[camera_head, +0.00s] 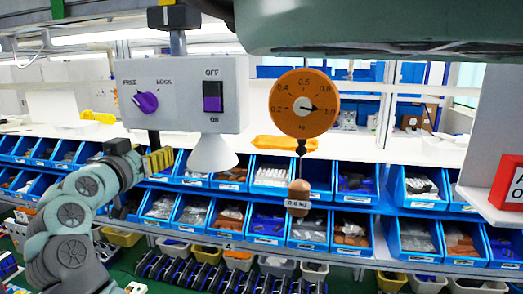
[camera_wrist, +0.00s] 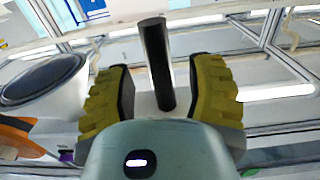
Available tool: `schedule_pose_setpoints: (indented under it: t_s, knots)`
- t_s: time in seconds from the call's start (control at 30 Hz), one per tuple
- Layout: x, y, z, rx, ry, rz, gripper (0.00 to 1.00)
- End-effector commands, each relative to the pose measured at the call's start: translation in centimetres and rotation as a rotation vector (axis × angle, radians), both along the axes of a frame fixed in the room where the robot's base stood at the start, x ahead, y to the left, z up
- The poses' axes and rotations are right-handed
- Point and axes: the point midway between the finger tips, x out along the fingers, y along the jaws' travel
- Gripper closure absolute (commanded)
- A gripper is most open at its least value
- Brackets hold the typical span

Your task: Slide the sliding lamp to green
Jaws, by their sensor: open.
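The sliding lamp is a white box (camera_head: 182,97) with a purple FREE/LOCK knob (camera_head: 146,102), a purple OFF/ON switch (camera_head: 212,97) and a white cone shade (camera_head: 211,154) below. The knob's pointer is toward FREE. A dark handle (camera_head: 153,140) sticks down from the box's underside. My gripper (camera_head: 158,161) is open at this handle. In the wrist view the dark handle (camera_wrist: 156,65) stands between the yellow fingers of my gripper (camera_wrist: 160,88), with gaps beside it. No green mark is clear.
An orange dial gauge (camera_head: 304,102) hangs right of the lamp, with a brown weight (camera_head: 298,196) below it. Rows of blue bins (camera_head: 421,206) line the shelf behind. A red box (camera_head: 508,183) sits on a ledge at right.

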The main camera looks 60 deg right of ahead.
Motion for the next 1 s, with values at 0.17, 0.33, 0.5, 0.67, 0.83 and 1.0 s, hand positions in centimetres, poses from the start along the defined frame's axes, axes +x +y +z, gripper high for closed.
schedule_pose_setpoints:
  t_s: [0.17, 0.33, 0.5, 0.67, 0.83, 1.0]
  knots:
    - [0.4, -1.5, 0.3, -0.001, 0.000, -0.006, 0.46]
    - [0.7, -2.0, 0.1, -0.003, 0.000, -0.003, 0.46]
    - [0.7, -2.1, 0.0, -0.004, -0.002, -0.002, 0.46]
    - [0.7, -2.1, 0.0, -0.003, -0.001, -0.002, 0.43]
    - [0.8, -2.0, 0.0, -0.003, -0.001, -0.001, 0.61]
    - [0.8, -2.0, 0.0, -0.003, -0.001, 0.000, 0.79]
